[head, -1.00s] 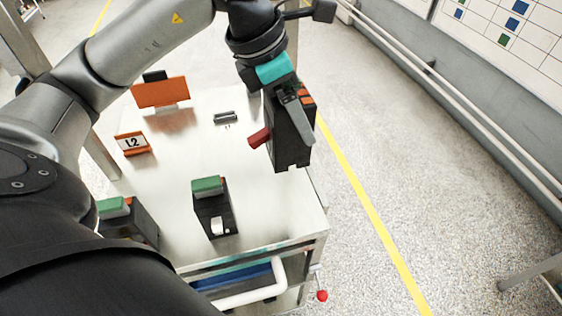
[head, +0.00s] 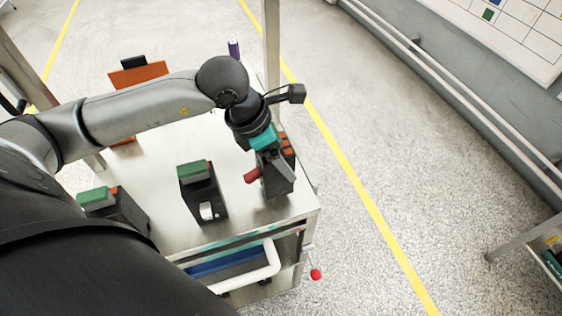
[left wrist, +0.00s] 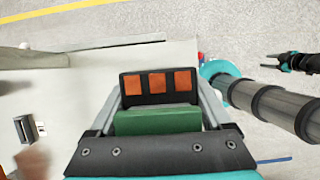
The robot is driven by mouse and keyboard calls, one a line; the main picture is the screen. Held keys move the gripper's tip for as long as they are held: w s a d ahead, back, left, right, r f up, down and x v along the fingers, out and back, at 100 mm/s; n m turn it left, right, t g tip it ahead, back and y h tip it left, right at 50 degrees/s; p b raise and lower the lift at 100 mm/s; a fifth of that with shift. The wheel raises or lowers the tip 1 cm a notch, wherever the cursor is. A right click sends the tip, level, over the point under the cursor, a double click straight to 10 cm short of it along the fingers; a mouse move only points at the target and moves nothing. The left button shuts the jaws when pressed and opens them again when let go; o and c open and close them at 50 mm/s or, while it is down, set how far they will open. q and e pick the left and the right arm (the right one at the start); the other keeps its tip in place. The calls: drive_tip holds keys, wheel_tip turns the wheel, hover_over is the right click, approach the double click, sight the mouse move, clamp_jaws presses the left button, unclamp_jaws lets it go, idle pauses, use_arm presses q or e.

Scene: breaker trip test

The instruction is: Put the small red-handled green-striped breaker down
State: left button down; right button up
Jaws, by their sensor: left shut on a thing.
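The small breaker (head: 279,182) is a dark block with a red handle (head: 252,175) on its left side and orange squares on its top. My left gripper (head: 269,156) is shut on it from above, over the right front part of the pale bench top (head: 240,215). The breaker looks upright. Its lower end is at or just above the bench; I cannot tell whether it touches. In the left wrist view its green stripe (left wrist: 158,121) and three orange squares (left wrist: 158,83) show between the fingers.
Two dark breakers with green tops stand to the left, one at mid-bench (head: 203,190) and one at the left front (head: 117,208). An orange panel (head: 138,75) stands at the back. A white bent handle (head: 250,274) runs along the front. The bench's right edge is close to the held breaker.

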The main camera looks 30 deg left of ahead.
sight(259, 169)
use_arm(q)
drive_tip(key=shift+f, duration=1.2)
drive_tip(key=shift+f, duration=0.1)
unclamp_jaws()
drive_tip(key=shift+a+r, duration=0.1)
drive_tip(key=shift+r, duration=0.15)
drive_tip(key=b+v, duration=0.1)
drive_tip(key=v, duration=1)
drive_tip(key=shift+s+r, duration=0.2)
drive_tip(key=shift+r, duration=0.1)
